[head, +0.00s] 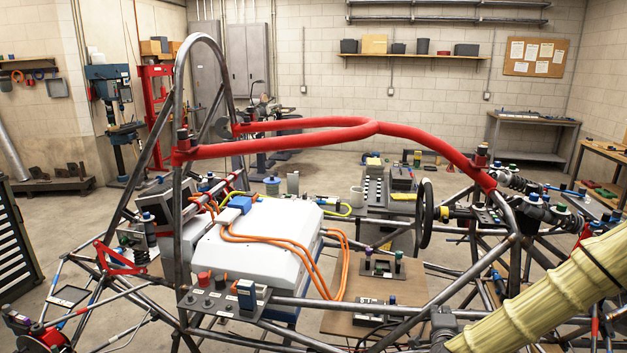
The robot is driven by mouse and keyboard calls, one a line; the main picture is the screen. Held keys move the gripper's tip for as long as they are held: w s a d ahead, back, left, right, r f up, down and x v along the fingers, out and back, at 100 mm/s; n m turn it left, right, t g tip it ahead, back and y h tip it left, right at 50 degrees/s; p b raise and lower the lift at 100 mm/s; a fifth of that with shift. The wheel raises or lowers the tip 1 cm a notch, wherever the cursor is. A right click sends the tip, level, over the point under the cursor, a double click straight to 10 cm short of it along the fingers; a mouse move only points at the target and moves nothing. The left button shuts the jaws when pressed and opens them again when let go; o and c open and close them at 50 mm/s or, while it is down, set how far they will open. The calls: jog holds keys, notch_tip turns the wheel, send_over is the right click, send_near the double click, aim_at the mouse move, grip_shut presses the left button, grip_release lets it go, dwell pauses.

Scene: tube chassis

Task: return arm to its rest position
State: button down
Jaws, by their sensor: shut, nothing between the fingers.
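My arm, in a pale yellow ribbed sleeve, crosses the lower right corner of the head view and runs out of the frame at the bottom and right.
A white battery box (262,245) with orange cables sits inside the frame. A steering wheel (425,213) stands right of centre. A brown board (365,318) lies low in the chassis. A drill press (115,110) and a workbench (535,130) stand behind. Open floor shows at the back.

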jog(key=s+a+f+n+g+y, duration=0.25)
jog(key=s+a+f+n, duration=0.25)
jog(key=s+f, duration=0.45)
jog(key=s+a+f+n+g+y, duration=0.2)
jog(key=s+a+f+n+g, duration=0.3)
jog(key=s+f, duration=0.45)
jog(key=s+f+n+g, duration=0.3)
jog(key=s+f+n, duration=0.1)
jog(key=s, duration=0.9)
jog(key=s+a+f+n+g, duration=0.1)
jog(key=s+f+n+g, duration=0.2)
jog(key=s, duration=0.9)
notch_tip(320, 180, down, 3)
jog(key=shift+s+f+n, duration=0.15)
jog(key=shift+s+n, duration=0.2)
jog(key=shift+n, duration=0.85)
jog(key=shift+g, duration=0.25)
